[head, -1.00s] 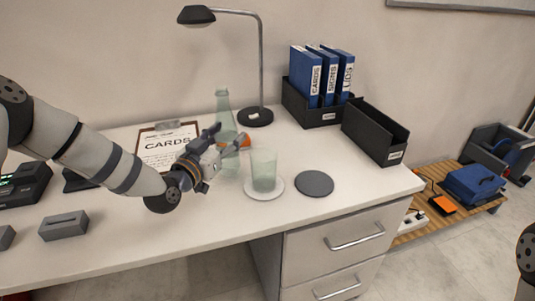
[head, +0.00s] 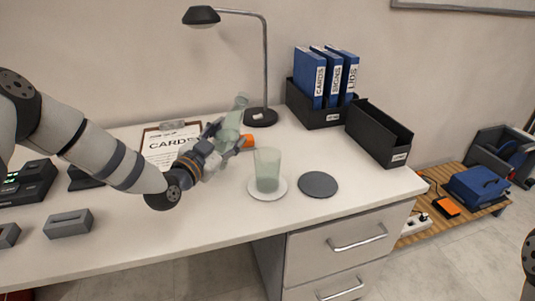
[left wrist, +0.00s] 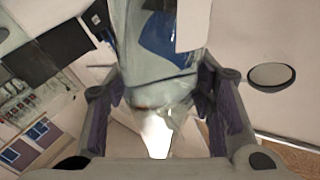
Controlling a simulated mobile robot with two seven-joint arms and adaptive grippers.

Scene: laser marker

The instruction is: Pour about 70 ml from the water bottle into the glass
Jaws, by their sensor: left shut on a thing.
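The clear greenish water bottle (head: 230,127) is in my left gripper (head: 220,145), tilted with its neck up and leaning right, toward the lamp. In the left wrist view the see-through bottle (left wrist: 160,60) lies between the two fingers, which close on its sides. The glass (head: 267,165) stands upright on a white round coaster (head: 267,195), to the right of the gripper and apart from it. The glass looks slightly darker low down; I cannot tell how much liquid is in it. My right gripper is out of view.
A grey round pad (head: 318,184) lies right of the glass. A desk lamp (head: 260,118) stands behind the bottle. An orange item (head: 247,140) lies close behind the gripper, with a clipboard (head: 165,148) to its left. Black bins (head: 380,135) stand at back right.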

